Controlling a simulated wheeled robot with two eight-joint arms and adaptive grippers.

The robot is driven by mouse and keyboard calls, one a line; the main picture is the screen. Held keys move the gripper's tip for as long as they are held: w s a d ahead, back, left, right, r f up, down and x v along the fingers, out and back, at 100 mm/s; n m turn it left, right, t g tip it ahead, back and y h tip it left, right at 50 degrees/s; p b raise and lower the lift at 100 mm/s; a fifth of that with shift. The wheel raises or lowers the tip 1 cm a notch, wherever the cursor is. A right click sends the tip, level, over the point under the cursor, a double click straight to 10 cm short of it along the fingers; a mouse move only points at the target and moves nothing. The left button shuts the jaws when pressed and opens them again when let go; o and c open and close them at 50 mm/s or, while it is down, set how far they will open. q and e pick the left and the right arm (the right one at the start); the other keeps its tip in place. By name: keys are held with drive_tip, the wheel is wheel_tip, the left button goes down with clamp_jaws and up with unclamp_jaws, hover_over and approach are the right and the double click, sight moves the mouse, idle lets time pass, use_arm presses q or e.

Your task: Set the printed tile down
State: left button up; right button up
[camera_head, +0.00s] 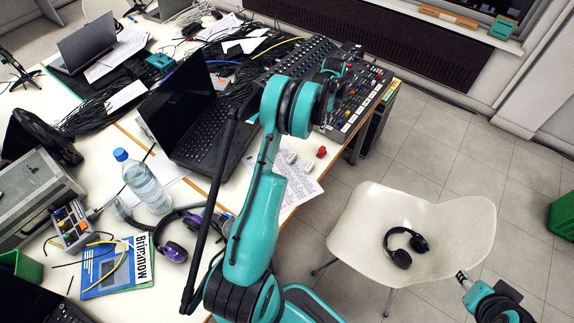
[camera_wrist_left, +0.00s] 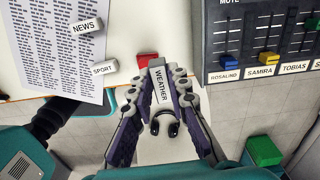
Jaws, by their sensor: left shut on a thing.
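The white printed tile reading WEATHER (camera_wrist_left: 160,84) is pinched between the fingertips of my left gripper (camera_wrist_left: 157,72) in the left wrist view. It shows against the table edge and floor, right beside the red block in the picture. I cannot tell its height. In the head view my left gripper (camera_head: 336,72) is small and dark beyond my teal arm, against the mixer, and the tile cannot be made out. A NEWS tile (camera_wrist_left: 84,27) and a SPORT tile (camera_wrist_left: 103,68) lie on or by a printed sheet (camera_wrist_left: 50,45). My right gripper (camera_head: 463,277) shows partly at the lower right; its opening is unclear.
A red block (camera_wrist_left: 146,60) sits near the table edge. The mixer (camera_head: 358,100), with coloured faders and name labels such as SAMIRA, stands beside it. An open laptop (camera_head: 195,118), a water bottle (camera_head: 143,182) and cables crowd the table. A white chair (camera_head: 370,220) holds headphones (camera_head: 403,246).

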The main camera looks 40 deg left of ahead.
use_arm(q)
drive_tip(key=s, duration=0.1)
drive_tip(key=s+d+f, duration=0.1)
drive_tip(key=s, duration=0.1)
drive_tip(key=shift+d+m, duration=0.2)
drive_tip(key=shift+m, duration=0.2)
drive_tip(key=a+f+b, duration=0.1)
drive_tip(key=a+f, duration=0.1)
drive_tip(key=a, duration=0.1)
drive_tip(key=s+a+f, duration=0.1)
drive_tip(key=a+f, duration=0.1)
drive_tip(key=a, duration=0.1)
drive_tip(key=a+f+b, duration=0.1)
drive_tip(key=a+f, duration=0.1)
drive_tip(key=a, duration=0.2)
drive_tip(key=shift+s+a+f+b, duration=0.1)
drive_tip(key=shift+s+b, duration=0.1)
drive_tip(key=shift+b, duration=0.15)
wheel_tip(320, 180, down, 4)
drive_tip(key=shift+f+b, duration=0.1)
drive_tip(key=shift+b, duration=0.6)
drive_tip(key=o, duration=0.8)
drive_tip(key=shift+o, duration=0.2)
